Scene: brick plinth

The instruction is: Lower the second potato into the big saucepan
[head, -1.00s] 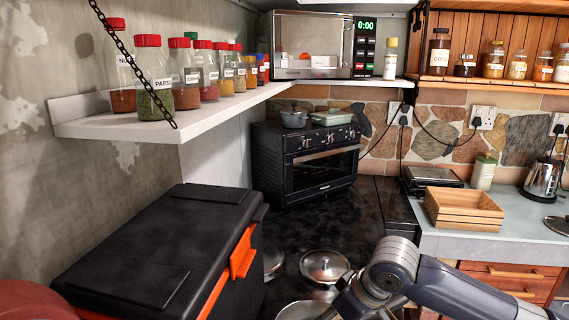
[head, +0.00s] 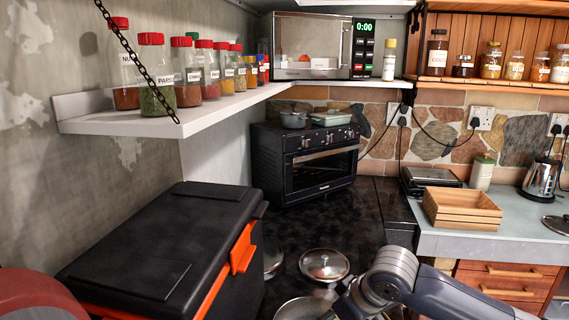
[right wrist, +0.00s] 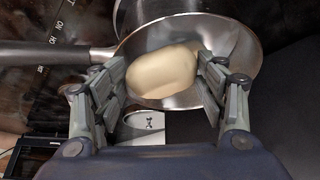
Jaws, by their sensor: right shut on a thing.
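A pale, peeled-looking potato (right wrist: 157,78) is held between the two fingers of my right gripper (right wrist: 160,85) in the right wrist view. Behind it is the round metal inside of the big saucepan (right wrist: 235,50), with its dark handle (right wrist: 45,53) reaching left. The potato is over the pan's opening; whether it touches the pan cannot be told. In the head view the saucepan (head: 295,309) is cut off by the bottom edge, and my right gripper (head: 338,312) is beside it. The potato cannot be made out there. My left gripper is not in view.
A metal lid (head: 324,265) lies on the black worktop (head: 318,228) behind the saucepan. A black case with orange latches (head: 150,240) stands to the left. A black oven (head: 305,165) stands at the back. A wooden crate (head: 462,209) is on the right counter.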

